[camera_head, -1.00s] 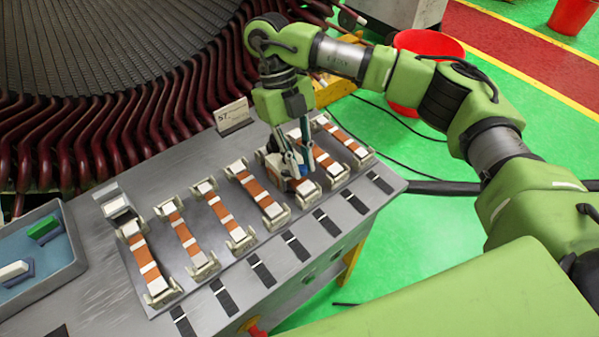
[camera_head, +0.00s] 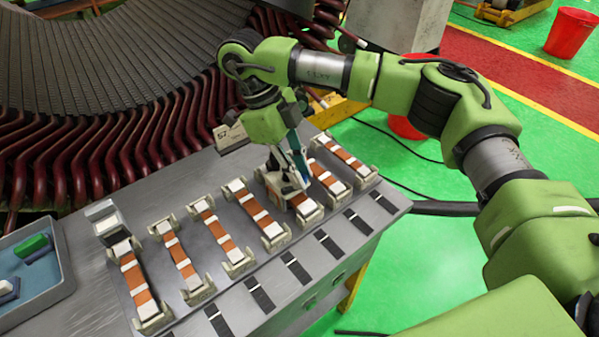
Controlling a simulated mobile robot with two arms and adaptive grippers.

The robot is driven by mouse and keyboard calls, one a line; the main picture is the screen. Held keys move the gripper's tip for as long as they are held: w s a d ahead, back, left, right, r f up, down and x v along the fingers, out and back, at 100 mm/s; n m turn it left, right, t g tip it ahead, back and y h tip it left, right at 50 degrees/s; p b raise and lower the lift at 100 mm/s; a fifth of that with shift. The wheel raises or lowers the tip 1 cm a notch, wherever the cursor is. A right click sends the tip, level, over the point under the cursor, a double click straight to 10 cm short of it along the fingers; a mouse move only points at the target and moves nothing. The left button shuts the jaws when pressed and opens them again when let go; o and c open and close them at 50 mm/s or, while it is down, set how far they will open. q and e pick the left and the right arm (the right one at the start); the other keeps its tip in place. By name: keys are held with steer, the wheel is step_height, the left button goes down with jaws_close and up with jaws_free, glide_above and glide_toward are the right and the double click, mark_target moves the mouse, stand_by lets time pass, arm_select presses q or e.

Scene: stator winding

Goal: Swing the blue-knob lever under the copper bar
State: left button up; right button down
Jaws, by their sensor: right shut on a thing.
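My right gripper (camera_head: 292,180) reaches down onto one copper bar (camera_head: 298,200) in the right half of the row on the grey bench. Its fingers are close together, shut on the blue-knob lever. The lever and its knob are mostly hidden by the fingers, so I cannot tell how far it lies under the bar. The bar has orange copper with white blocks on it, and the fingers cover its middle. My left gripper is not in view.
Other copper bars stand close on both sides, such as a left neighbour (camera_head: 251,207) and a right neighbour (camera_head: 327,178). A small sign (camera_head: 229,137) stands behind. A blue tray (camera_head: 62,243) is at the left. Dark stator coils fill the back.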

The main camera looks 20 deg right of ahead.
stand_by(0.3)
steer(key=c, duration=2)
jaws_free()
steer(key=shift+o, duration=0.2)
steer(key=v, duration=1.2)
